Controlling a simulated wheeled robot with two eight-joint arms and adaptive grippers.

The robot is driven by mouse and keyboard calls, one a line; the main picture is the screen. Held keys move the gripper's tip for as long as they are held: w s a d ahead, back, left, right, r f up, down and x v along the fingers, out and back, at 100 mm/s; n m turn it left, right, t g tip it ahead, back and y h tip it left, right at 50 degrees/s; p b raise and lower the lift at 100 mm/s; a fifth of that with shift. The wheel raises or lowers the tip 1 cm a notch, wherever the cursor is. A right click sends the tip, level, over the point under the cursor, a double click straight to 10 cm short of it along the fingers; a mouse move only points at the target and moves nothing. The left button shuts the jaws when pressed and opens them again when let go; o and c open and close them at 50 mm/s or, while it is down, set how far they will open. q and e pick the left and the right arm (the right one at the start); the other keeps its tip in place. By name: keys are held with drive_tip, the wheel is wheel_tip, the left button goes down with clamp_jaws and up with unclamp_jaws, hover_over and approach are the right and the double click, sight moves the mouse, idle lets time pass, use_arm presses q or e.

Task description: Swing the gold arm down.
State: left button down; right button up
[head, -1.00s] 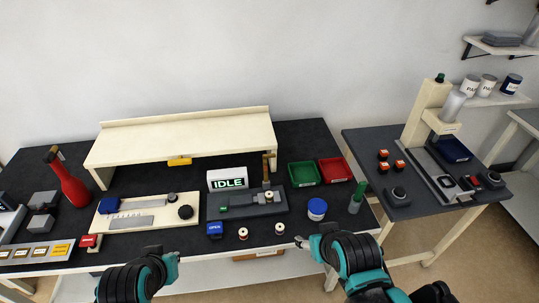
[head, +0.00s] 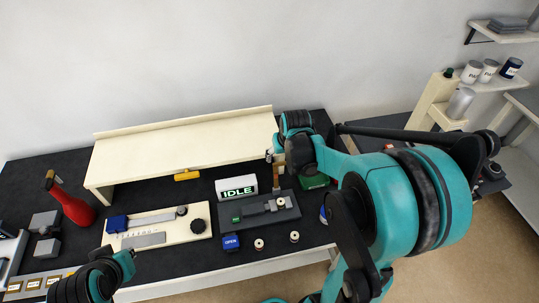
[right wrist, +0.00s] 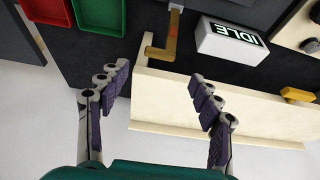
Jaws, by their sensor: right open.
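The gold arm (head: 276,178) stands upright at the back of the grey fixture (head: 248,216), just right of the IDLE sign (head: 236,188). In the right wrist view the gold arm (right wrist: 172,38) is at the top middle, bent at its end, ahead of the fingers. My right gripper (head: 273,156) is beside the top of the gold arm in the head view, partly hidden by my wrist. In the right wrist view this gripper (right wrist: 159,74) is open with nothing between its fingers. My left gripper (head: 109,252) is at the lower left, too small to read.
A cream raised shelf (head: 190,143) stands behind the fixture. The green bin (right wrist: 98,14) and red bin (right wrist: 48,10) are beside the gold arm. A blue OPEN button (head: 231,243) and two small spools stand in front. My right arm covers the bench's right part.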

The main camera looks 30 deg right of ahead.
sight(279, 163)
drive_tip(key=b+x, duration=0.1)
drive_tip(key=x, duration=0.6)
drive_tip(key=shift+b, duration=0.35)
drive_tip(key=shift+s+r, duration=0.1)
clamp_jaws()
